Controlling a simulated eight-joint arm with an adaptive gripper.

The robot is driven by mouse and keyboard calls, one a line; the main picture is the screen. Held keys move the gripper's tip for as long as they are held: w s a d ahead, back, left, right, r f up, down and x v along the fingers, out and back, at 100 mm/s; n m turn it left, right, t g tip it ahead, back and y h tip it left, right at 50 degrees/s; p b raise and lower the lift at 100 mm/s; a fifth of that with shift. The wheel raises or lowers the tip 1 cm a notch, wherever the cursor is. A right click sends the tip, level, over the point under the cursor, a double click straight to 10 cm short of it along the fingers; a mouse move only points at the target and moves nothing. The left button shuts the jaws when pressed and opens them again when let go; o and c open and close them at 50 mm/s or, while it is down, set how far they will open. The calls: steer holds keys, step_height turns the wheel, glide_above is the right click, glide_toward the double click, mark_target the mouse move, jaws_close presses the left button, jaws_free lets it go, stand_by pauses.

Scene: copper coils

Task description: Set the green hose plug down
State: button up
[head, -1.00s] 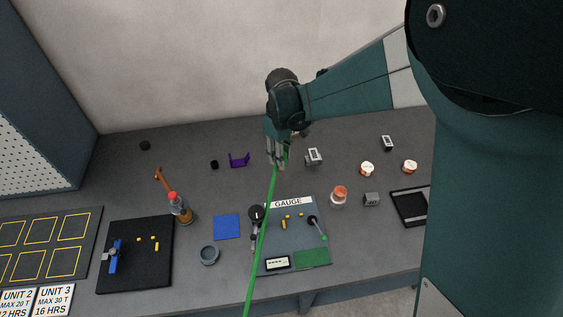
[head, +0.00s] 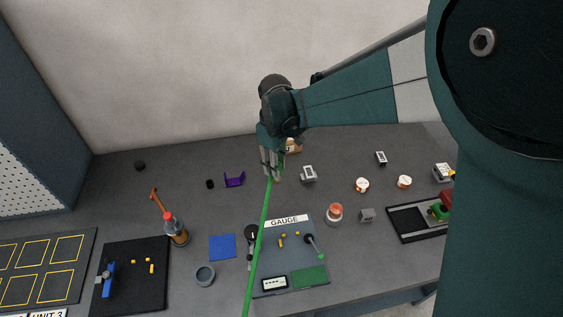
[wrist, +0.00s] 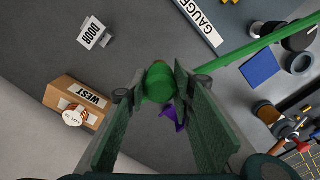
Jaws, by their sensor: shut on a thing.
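The green hose plug (wrist: 158,82) is between the fingers of my gripper (wrist: 160,92) in the wrist view. In the head view my gripper (head: 271,172) points down over the back middle of the grey table (head: 120,200), shut on the plug, which is mostly hidden there by the fingers. The green hose (head: 262,220) runs from the gripper toward the front, across the left part of the gauge board (head: 298,258). It also shows in the wrist view (wrist: 245,53). I cannot tell how high the plug is above the table.
A purple bracket (head: 234,180) stands left of the gripper. A small block marked DOOR (wrist: 93,33) and a brown box marked WEST (wrist: 76,92) are near it. A blue square (head: 222,247) and a bottle (head: 175,229) lie farther forward. A black tray (head: 410,222) is at right.

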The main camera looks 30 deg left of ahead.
steer(key=s+d+p, duration=0.1)
steer(key=s+d, duration=0.2)
steer(key=d, duration=1.3)
steer(key=s+d+p, duration=0.1)
steer(key=s+d, duration=0.3)
steer(key=d, duration=1.2)
steer(key=shift+d+r, duration=0.15)
steer(key=shift+d, duration=0.15)
steer(key=shift+f, duration=2.95)
steer(key=shift+f+b, duration=0.4)
steer(key=shift+f, duration=1.65)
steer(key=shift+f, duration=0.15)
